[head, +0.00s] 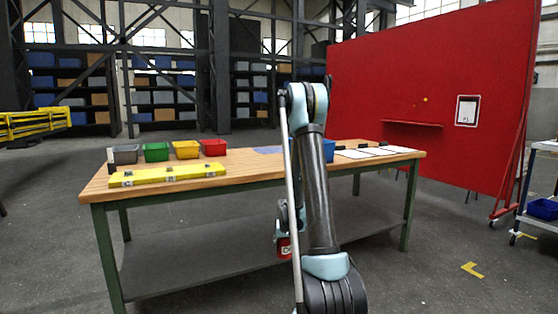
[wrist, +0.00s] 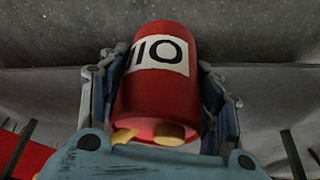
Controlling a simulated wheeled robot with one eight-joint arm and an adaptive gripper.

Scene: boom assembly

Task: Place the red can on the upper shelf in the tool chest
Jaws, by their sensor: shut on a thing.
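The red can (wrist: 164,95) fills the middle of the wrist view. It has a white label with black "OIL"-like lettering that appears upside down. My gripper (wrist: 160,100) has a blue finger on each side of the can and is shut on it. In the head view the red can (head: 284,247) shows small, low beside my arm and in front of the table. My gripper in the head view is mostly hidden behind my arm. I cannot make out a tool chest or its upper shelf in either view.
A wooden-topped table (head: 240,177) with a lower shelf (head: 190,262) stands ahead. On it are a yellow case (head: 168,175), several coloured bins (head: 186,150) and papers (head: 352,153). A red board (head: 430,90) and a cart (head: 540,222) stand right. Floor at front right is mostly clear.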

